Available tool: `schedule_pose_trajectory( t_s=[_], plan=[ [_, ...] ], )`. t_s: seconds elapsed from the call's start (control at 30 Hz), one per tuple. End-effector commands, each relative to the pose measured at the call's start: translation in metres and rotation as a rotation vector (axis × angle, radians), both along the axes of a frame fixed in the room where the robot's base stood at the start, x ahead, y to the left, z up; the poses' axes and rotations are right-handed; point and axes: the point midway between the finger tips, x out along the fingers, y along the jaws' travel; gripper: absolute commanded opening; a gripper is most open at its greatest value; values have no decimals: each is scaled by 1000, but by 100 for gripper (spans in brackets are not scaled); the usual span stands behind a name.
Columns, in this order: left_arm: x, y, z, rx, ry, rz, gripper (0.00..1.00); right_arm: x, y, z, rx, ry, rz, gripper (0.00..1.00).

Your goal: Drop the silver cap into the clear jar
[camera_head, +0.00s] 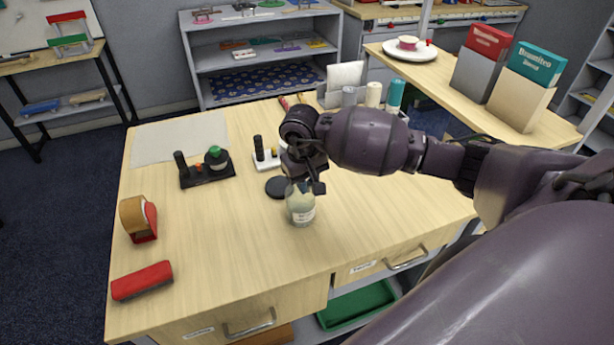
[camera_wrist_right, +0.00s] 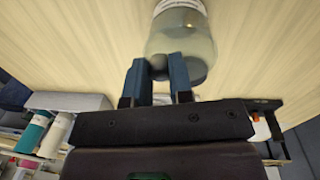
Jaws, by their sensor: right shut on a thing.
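The clear jar (camera_head: 301,208), greenish with a white label, stands upright near the front middle of the table. My right gripper (camera_head: 306,186) points down right at the jar's mouth and partly hides it. In the right wrist view the jar (camera_wrist_right: 185,38) lies just beyond the two blue-grey fingertips (camera_wrist_right: 160,66). The silver cap (camera_wrist_right: 158,72) seems to be the small grey thing between these fingertips; it is mostly hidden, and in the head view I cannot make it out. I cannot tell whether it touches the jar. My left gripper is not in view.
A black round lid (camera_head: 277,187) lies just behind the jar. The table's front middle is clear.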

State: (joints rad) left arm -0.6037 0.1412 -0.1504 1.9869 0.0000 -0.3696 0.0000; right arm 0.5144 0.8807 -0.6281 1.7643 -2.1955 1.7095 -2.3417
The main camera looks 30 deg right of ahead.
Motion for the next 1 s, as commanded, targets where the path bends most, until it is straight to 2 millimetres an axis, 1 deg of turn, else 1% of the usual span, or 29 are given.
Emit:
schedule_pose_trajectory(
  t_s=[0.1,0.37,0.4,0.47,0.5,0.6,0.87,1.0],
  plan=[
    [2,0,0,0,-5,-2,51,0,0,-4,0,0,0,0],
    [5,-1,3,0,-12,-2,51,0,0,-4,0,0,0,0],
    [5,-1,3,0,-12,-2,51,0,0,-4,0,0,0,22],
    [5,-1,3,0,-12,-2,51,0,0,-4,0,0,0,32],
    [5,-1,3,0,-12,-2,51,0,0,-4,0,0,0,38],
    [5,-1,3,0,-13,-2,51,0,0,-4,0,0,0,51],
    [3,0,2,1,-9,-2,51,0,0,-4,0,-1,0,51],
    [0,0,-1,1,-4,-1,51,1,1,5,0,-3,1,51]
  ],
)
